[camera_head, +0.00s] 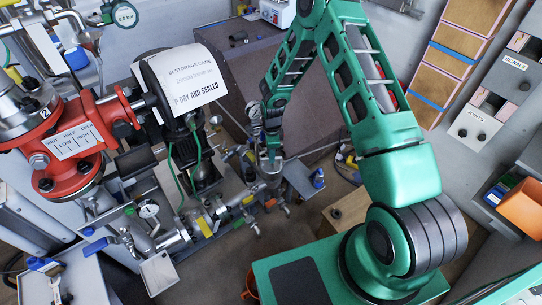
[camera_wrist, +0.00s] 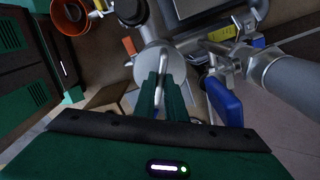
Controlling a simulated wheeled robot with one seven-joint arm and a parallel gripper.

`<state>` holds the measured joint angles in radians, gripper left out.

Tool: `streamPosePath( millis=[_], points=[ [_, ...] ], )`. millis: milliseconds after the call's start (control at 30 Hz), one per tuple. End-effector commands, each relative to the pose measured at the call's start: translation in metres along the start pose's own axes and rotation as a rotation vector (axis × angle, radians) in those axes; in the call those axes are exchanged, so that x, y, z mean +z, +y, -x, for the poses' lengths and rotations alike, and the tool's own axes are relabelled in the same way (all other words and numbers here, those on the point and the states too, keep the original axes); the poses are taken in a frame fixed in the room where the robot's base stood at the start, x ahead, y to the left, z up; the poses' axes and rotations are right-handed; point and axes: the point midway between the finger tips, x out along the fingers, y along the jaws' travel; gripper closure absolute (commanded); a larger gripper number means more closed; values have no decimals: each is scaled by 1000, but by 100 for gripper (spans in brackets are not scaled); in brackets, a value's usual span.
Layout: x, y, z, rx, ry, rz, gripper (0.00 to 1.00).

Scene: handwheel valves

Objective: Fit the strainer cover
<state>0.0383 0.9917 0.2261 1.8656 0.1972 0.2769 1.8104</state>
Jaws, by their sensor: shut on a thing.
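The strainer cover (camera_wrist: 150,62) shows in the wrist view as a round pale grey disc with a bent bar handle (camera_wrist: 161,62). My gripper (camera_wrist: 164,78) has its two green fingers closed on that handle, and the fingers hide part of the disc. In the head view my gripper (camera_head: 272,152) points down over a grey round metal fitting (camera_head: 270,172) amid the pipework. I cannot tell whether the cover is seated on the strainer body or held just above it.
A blue lever handle (camera_wrist: 224,101) on a grey pipe (camera_wrist: 288,84) is close right of my fingers in the wrist view. An orange-brown bucket (camera_wrist: 70,16) stands at upper left. In the head view, a red valve body (camera_head: 65,135) and a pressure gauge (camera_head: 149,209) are left.

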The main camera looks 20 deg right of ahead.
Motion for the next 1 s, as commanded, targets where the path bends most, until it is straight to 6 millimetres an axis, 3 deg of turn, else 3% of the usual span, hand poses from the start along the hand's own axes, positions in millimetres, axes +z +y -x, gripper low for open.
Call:
streamPosePath(
  millis=[1000],
  points=[
    [0,0,13,0,0,0,100]
  ],
)
